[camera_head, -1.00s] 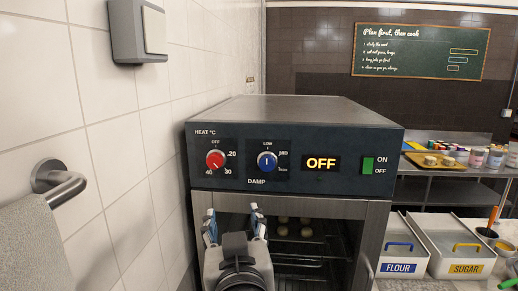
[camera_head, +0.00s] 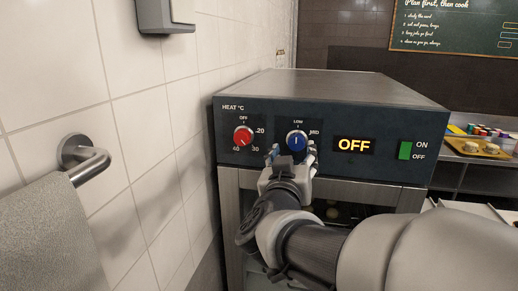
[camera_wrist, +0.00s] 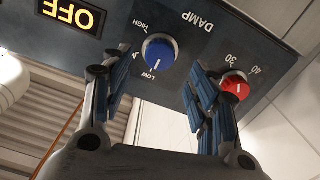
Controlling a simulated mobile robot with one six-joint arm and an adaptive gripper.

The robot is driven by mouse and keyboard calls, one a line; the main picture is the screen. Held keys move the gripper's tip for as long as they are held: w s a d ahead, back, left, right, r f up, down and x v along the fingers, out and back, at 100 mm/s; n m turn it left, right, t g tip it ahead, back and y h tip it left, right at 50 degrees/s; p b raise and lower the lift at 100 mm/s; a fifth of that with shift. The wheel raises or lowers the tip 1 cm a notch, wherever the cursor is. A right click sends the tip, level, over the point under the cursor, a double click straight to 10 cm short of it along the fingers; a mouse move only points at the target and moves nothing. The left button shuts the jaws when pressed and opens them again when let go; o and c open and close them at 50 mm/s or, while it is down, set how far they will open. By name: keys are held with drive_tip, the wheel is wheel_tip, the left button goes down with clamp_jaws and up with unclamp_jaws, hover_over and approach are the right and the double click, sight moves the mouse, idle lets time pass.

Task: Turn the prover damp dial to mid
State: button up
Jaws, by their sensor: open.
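The blue damp dial (camera_head: 297,141) is on the prover's dark front panel, with LOW above it and MID to its upper right. Its white mark points up toward LOW. My gripper (camera_head: 292,156) is open just below and in front of the dial, with a fingertip near each side. In the wrist view, the picture is turned over; the dial (camera_wrist: 160,50) shows between and beyond the open fingers (camera_wrist: 161,82). I see no finger clearly touching it. The prover (camera_head: 330,105) is a steel-topped cabinet with its display reading OFF.
The red heat dial (camera_head: 243,136) is close to the left of the damp dial, near one finger in the wrist view. A green switch (camera_head: 404,150) is at the panel's right. A tiled wall (camera_head: 150,130) and towel rail (camera_head: 88,160) stand left.

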sight(296, 145)
drive_tip(key=shift+x, duration=2.7)
drive_tip(key=shift+c, duration=0.4)
drive_tip(key=c, duration=1)
drive_tip(key=m+b, duration=0.3)
drive_tip(key=m, duration=0.2)
drive_tip(key=shift+f+m, duration=0.15)
drive_tip(key=shift+m, duration=0.15)
drive_tip(key=m+b, duration=0.3)
drive_tip(key=m, duration=0.3)
drive_tip(key=shift+a, duration=0.1)
drive_tip(key=shift+b, duration=0.3)
